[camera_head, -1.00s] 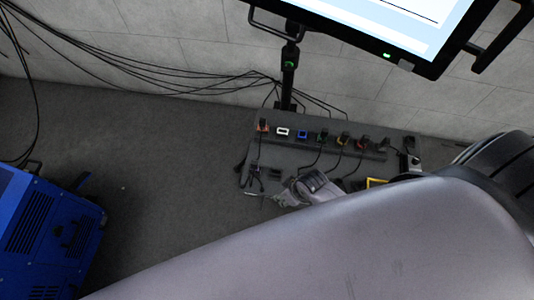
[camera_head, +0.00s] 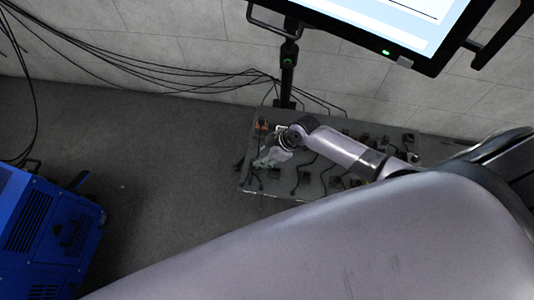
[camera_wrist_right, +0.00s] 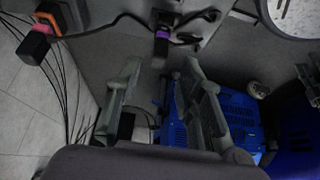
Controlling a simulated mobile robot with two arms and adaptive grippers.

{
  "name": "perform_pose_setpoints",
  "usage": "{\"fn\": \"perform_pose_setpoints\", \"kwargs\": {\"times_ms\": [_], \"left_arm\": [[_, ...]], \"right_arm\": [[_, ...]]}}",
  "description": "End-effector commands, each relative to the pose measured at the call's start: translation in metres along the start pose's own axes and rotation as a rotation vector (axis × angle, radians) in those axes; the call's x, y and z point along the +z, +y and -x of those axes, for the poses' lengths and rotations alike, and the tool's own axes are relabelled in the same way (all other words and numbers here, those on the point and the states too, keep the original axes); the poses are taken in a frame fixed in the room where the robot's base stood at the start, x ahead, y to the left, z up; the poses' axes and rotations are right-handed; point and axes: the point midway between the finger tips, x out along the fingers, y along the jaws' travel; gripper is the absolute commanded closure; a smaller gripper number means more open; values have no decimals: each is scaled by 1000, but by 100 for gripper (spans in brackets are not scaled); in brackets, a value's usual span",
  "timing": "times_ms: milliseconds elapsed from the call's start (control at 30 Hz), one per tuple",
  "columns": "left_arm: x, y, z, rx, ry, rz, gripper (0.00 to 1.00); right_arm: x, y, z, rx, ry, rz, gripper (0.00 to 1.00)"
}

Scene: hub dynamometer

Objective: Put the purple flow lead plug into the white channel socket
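A dark plug with a purple band (camera_wrist_right: 162,35), the purple flow lead plug, shows at the top middle of the right wrist view, with dark leads beside it. My right gripper (camera_wrist_right: 161,66) is open there, its two fingers apart. The plug lies beyond the fingertips, roughly in line with the gap, and is not gripped. In the head view my right gripper (camera_head: 266,160) hangs over the left part of the grey panel (camera_head: 246,150). A small pale edge of the white channel socket (camera_head: 279,129) shows beside my wrist, which hides most of it. My left gripper is not in view.
An orange socket (camera_head: 262,125) with a plug sits at the panel's left end. It also shows in the right wrist view (camera_wrist_right: 48,20), near a red-ended plug (camera_wrist_right: 34,46). Several leads cross the panel. A monitor (camera_head: 400,25) stands behind; a blue machine (camera_head: 45,230) is left.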

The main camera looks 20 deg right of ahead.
Motion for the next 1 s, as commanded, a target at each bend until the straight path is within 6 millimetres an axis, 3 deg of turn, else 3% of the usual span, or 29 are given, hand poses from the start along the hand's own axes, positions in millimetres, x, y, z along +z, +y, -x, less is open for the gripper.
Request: {"fn": "perform_pose_setpoints", "kwargs": {"times_ms": [33, 200, 500, 900, 1000], "left_arm": [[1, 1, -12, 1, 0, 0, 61], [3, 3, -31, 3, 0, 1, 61], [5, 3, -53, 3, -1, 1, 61], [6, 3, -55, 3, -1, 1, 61], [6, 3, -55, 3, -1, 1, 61]], "right_arm": [[2, 0, -12, -1, 2, -1, 65], [2, 0, -32, 1, 2, -2, 65], [1, 0, -63, 0, 1, -2, 65], [0, 0, -68, 0, 1, -2, 65], [0, 0, -68, 0, 1, -2, 71]]}}
